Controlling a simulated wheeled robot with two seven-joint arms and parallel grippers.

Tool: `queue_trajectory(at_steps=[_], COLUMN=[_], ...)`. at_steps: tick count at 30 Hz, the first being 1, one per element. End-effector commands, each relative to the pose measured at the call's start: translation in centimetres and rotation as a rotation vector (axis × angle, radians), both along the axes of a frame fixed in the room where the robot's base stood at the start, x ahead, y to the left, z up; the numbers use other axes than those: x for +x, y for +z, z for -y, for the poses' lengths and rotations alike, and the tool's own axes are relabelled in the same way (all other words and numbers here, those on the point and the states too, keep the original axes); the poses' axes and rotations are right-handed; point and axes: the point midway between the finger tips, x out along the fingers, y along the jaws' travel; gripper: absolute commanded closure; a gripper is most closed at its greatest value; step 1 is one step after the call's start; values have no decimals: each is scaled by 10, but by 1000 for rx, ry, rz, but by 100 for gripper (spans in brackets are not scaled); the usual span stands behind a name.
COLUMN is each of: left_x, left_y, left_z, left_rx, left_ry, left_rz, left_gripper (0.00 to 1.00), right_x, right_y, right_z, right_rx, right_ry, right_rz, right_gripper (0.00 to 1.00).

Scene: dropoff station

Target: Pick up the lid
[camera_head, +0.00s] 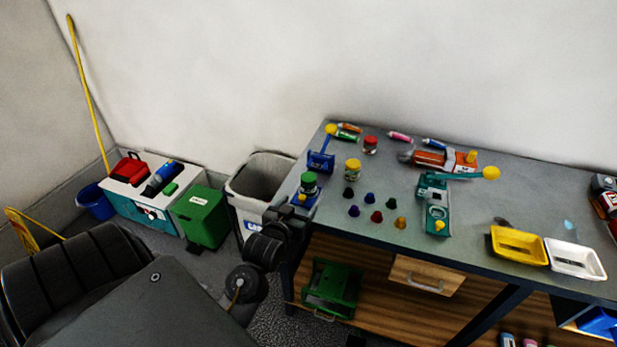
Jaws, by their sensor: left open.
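Lids show on several jars on the grey workbench (470,190). One jar has a red lid (370,140), and one has a yellow lid (352,162). A third container at the bench's left end has a green lid (309,178). I cannot tell which lid the task means. My left gripper (294,213) is open at the bench's front left corner, just below and left of the green-lidded container in the picture. Its dark fingers are small and hard to make out, and I cannot tell whether they touch anything. My right gripper is out of view.
Several small coloured cones (377,216) stand mid-bench. A teal lever press (434,205) stands right of them, with yellow (519,246) and white (575,260) trays farther right. A grey bin (262,178) stands against the bench's left end.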

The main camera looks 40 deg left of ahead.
Motion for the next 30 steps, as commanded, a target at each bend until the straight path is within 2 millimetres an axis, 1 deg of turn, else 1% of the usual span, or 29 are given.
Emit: queue_trajectory(at_steps=[1, 3, 6, 9, 15, 18, 21, 26, 30], left_x=[2, 3, 4, 11, 40, 51, 55, 58, 73], left_y=[12, 20, 23, 23, 18, 16, 14, 13, 12], left_z=[-6, -10, -12, -15, -25, -29, -31, -32, -39], left_rx=[4, 9, 11, 11, 11, 11, 11, 11, 10], left_ry=[15, 26, 32, 31, 31, 31, 30, 30, 31], left_rz=[36, 66, 77, 76, 75, 75, 73, 72, 73], left_gripper=[28, 28, 28, 28, 28, 28, 28, 28, 28], right_x=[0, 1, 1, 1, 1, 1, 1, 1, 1], right_y=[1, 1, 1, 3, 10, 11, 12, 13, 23], right_z=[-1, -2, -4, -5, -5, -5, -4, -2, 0], right_rx=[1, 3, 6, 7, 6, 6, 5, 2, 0], right_ry=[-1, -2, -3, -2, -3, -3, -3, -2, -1], right_rz=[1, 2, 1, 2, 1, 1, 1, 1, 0], right_gripper=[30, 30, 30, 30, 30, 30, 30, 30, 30])
